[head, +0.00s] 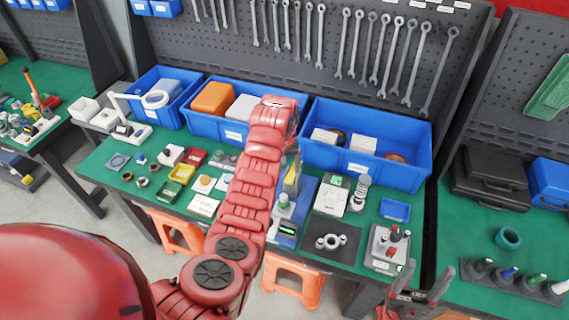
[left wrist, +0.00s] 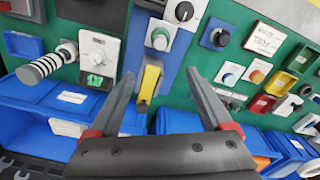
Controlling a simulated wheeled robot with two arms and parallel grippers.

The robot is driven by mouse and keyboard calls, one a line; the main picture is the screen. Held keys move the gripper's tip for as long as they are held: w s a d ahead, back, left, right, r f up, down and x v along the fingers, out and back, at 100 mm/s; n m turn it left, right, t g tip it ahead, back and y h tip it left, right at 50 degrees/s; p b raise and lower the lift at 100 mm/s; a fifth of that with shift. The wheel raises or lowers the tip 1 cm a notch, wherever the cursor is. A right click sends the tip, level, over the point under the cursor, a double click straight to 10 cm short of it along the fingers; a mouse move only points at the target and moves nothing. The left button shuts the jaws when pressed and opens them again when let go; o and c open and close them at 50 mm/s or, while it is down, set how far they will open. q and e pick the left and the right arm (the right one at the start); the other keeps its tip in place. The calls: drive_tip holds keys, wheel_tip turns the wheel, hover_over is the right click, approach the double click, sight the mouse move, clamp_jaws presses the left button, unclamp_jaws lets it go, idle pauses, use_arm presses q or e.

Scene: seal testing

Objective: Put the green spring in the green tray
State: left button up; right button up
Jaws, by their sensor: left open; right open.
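A small green piece (head: 336,181), which looks like the green spring, lies on a white box-like device right of my left arm. It also shows in the left wrist view (left wrist: 95,82), left of my left gripper and apart from it. My right gripper (head: 420,283) is open and empty at the front right edge.
Large blue bins (head: 417,164) line the back of the table (head: 110,180), below hanging wrenches. A striped post (head: 358,193), a small blue tray (head: 395,210), a yellow tray (head: 182,173) and a red tray (head: 195,157) stand among several devices. Orange stools (head: 297,280) are below.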

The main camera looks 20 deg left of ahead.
sight(284, 196)
use_arm(q)
drive_tip(key=f+b, duration=0.6)
drive_tip(key=f, duration=0.1)
drive_tip(key=f+b, duration=0.4)
drive_tip(key=shift+s+d+f, duration=0.1)
drive_tip(key=shift+s, duration=0.2)
wheel_tip(284, 196, down, 4)
drive_tip(key=shift+f+p, duration=0.2)
drive_tip(key=shift+p, duration=0.95)
drive_tip(key=shift+f, duration=0.75)
clamp_jaws()
